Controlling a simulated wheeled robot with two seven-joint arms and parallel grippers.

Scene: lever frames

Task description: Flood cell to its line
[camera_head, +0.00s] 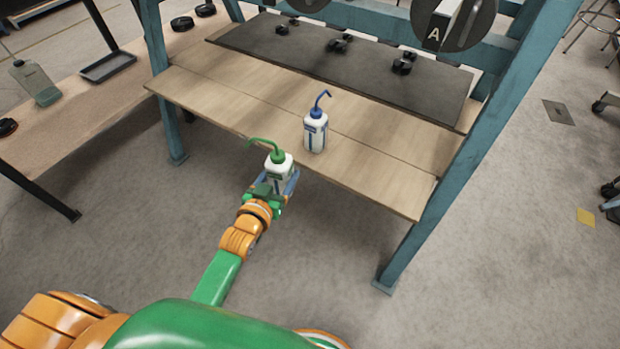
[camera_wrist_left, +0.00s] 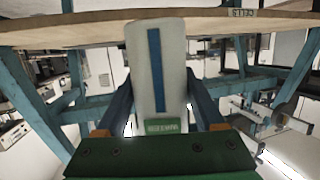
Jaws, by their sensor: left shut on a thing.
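A white wash bottle with a green cap and bent green spout (camera_head: 280,166) is held by my left gripper (camera_head: 274,184), which is shut on its body just in front of the shelf's front edge. In the left wrist view the bottle (camera_wrist_left: 157,70) stands between the fingers, with a blue stripe and a green label. A second white wash bottle with a blue cap and spout (camera_head: 315,132) stands upright on the wooden shelf (camera_head: 390,180). Small black fixtures (camera_head: 338,44) sit on the dark mat (camera_head: 250,40) behind; I cannot tell a cell or its line there. My right gripper is out of view.
Blue frame posts (camera_head: 432,205) flank the shelf. Round grey dials (camera_head: 455,20), one marked A, hang above the mat. The shelf is clear around the blue-capped bottle.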

